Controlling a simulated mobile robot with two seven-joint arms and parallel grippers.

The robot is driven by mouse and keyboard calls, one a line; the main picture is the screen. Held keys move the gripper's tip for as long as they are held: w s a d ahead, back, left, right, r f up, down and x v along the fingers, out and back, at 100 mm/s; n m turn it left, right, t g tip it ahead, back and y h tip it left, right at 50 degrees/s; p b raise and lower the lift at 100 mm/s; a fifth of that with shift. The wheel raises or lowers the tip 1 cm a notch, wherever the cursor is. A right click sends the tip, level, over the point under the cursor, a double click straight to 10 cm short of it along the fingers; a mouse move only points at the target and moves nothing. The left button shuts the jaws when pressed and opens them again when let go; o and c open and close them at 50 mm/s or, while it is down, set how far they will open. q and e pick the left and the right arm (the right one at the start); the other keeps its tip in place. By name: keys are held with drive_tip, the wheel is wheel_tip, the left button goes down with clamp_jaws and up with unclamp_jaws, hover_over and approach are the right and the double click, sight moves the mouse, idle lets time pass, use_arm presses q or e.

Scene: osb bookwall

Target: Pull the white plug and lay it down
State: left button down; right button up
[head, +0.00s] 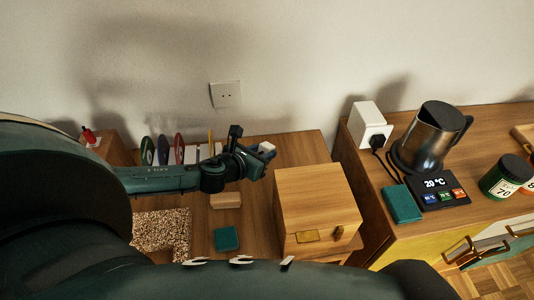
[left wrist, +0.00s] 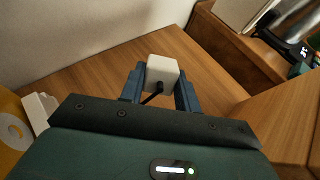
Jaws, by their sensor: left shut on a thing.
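My left gripper (head: 258,156) is over the wooden surface left of the wooden box. In the left wrist view its two blue fingers (left wrist: 160,88) are shut on the white plug (left wrist: 163,70), a white block with a dark cord at its near face. The plug also shows at the gripper's tip in the head view (head: 267,148). It is held clear of the wall socket (head: 225,94), which is empty. My right gripper is not in view.
A wooden box (head: 315,205) stands right of the gripper. On the right cabinet are a white socket block (head: 368,120) with a dark plug, a metal jug (head: 430,135), a teal block (head: 402,204) and a green jar (head: 505,176). Upright discs (head: 163,149) stand left. Bare wood (head: 290,145) lies behind the box.

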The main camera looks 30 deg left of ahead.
use_arm(q)
drive_tip(key=shift+s+r, duration=0.1)
drive_tip(key=shift+s, duration=0.1)
drive_tip(key=shift+f+b, duration=0.55)
drive_tip(key=shift+f, duration=0.25)
wheel_tip(320, 180, down, 2)
drive_tip(key=shift+f+b, duration=0.1)
drive_tip(key=shift+b, duration=0.65)
drive_tip(key=shift+f+b, duration=0.35)
drive_tip(key=shift+f, duration=0.2)
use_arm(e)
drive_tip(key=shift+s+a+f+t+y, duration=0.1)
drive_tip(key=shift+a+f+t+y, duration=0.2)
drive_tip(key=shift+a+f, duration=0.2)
use_arm(q)
drive_tip(key=shift+f, duration=0.25)
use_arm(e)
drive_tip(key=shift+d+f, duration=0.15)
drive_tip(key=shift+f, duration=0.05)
use_arm(q)
drive_tip(key=shift+f+b, duration=0.4)
drive_tip(key=shift+b, duration=0.1)
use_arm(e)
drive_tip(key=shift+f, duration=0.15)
